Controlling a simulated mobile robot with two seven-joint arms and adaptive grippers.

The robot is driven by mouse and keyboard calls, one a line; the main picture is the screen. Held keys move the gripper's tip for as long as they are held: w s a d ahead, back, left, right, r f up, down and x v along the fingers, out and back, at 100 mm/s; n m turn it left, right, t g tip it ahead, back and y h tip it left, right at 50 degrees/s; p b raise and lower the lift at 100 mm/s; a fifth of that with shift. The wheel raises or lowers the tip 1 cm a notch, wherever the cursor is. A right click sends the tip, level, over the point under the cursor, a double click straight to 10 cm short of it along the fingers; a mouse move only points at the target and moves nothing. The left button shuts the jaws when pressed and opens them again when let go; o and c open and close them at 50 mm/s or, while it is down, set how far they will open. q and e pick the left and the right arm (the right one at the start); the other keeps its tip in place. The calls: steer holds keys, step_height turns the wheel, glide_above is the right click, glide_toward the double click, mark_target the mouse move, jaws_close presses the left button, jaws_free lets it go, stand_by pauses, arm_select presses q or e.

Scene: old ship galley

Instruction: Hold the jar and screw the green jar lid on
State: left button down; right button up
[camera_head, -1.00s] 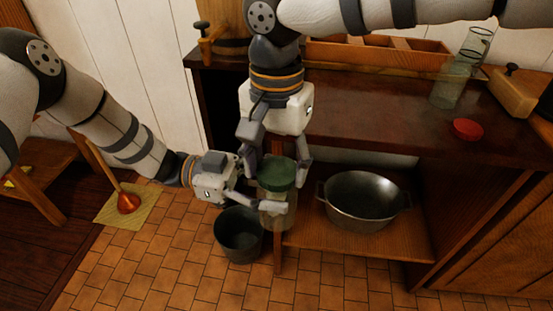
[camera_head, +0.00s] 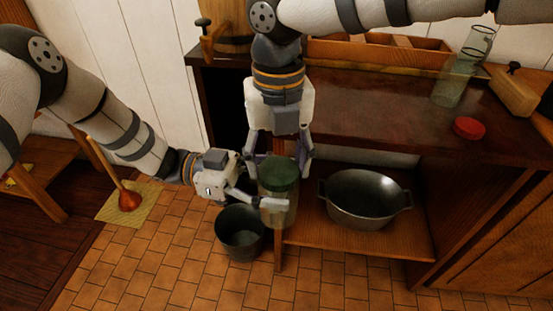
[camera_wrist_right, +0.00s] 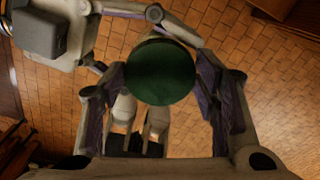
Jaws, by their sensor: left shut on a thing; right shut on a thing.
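The clear glass jar (camera_head: 282,215) is held upright in front of the cabinet, with the green lid (camera_head: 279,176) on its top. My left gripper (camera_head: 266,200) comes in from the left and is shut on the jar's body. My right gripper (camera_head: 279,162) reaches down from above and is shut on the green lid, one finger on each side. In the right wrist view the round green lid (camera_wrist_right: 160,72) sits between the fingers, and it hides most of the jar. I cannot tell how far the thread is engaged.
A dark bucket (camera_head: 240,240) stands on the tiles just below the jar. A metal pot (camera_head: 362,200) sits on the lower shelf at right. The counter (camera_head: 370,118) above holds a red lid (camera_head: 468,128), glassware (camera_head: 462,72) and a wooden tray (camera_head: 380,55).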

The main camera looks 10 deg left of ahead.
steer(key=m, duration=0.7)
steer(key=shift+d+m, duration=0.15)
steer(key=shift+m, duration=0.25)
steer(key=m, duration=0.4)
steer(key=shift+d, duration=0.1)
steer(key=m, duration=0.7)
steer(key=shift+s, duration=0.15)
steer(key=m, duration=0.6)
steer(key=shift+s, duration=0.1)
steer(key=o, duration=0.9)
step_height(320, 180, up, 12)
